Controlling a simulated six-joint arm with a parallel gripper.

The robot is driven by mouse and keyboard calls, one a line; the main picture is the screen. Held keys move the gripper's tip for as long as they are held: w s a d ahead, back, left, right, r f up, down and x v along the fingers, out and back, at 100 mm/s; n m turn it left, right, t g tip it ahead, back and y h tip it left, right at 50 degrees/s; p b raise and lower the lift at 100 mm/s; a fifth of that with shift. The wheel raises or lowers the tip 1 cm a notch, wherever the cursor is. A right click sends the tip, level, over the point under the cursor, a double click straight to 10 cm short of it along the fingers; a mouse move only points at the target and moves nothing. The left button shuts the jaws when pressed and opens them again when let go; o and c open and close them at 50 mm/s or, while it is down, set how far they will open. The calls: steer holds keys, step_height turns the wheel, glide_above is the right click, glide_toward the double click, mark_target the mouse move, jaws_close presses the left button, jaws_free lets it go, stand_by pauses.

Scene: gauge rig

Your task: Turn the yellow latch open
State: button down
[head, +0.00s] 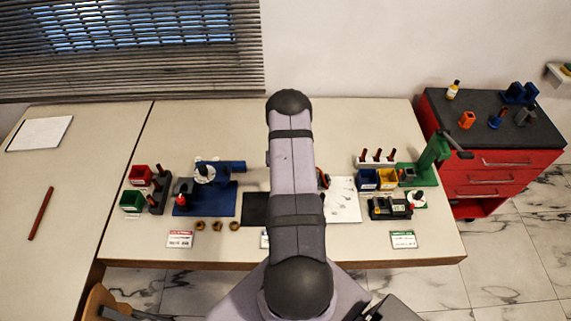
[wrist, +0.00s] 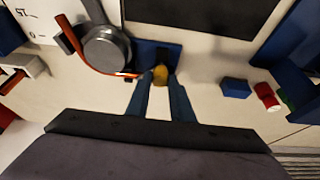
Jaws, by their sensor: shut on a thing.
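The yellow latch (wrist: 160,76) shows in the wrist view as a small rounded yellow piece at the edge of a blue plate (wrist: 146,54). My gripper (wrist: 160,84) has its two blue-grey fingers on either side of it, closed on it. The latch's lower part is hidden between the fingers, so its turn angle is hard to tell. In the head view my own arm covers the latch and the gripper.
In the wrist view a round grey part (wrist: 107,48) with an orange bar (wrist: 72,40) stands close left of the fingers. A black mat (wrist: 200,14) lies beyond. A blue block (wrist: 236,88) and a red cylinder (wrist: 267,96) are to the right.

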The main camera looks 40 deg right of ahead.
steer(key=shift+w+r, duration=0.15)
steer(key=c, duration=1.7)
jaws_free()
steer(key=shift+o, duration=0.7)
steer(key=shift+s+a+r+b, duration=0.2)
steer(key=shift+s+r+b, duration=0.1)
steer(key=shift+r+b, duration=0.25)
steer(key=shift+v, duration=2.95)
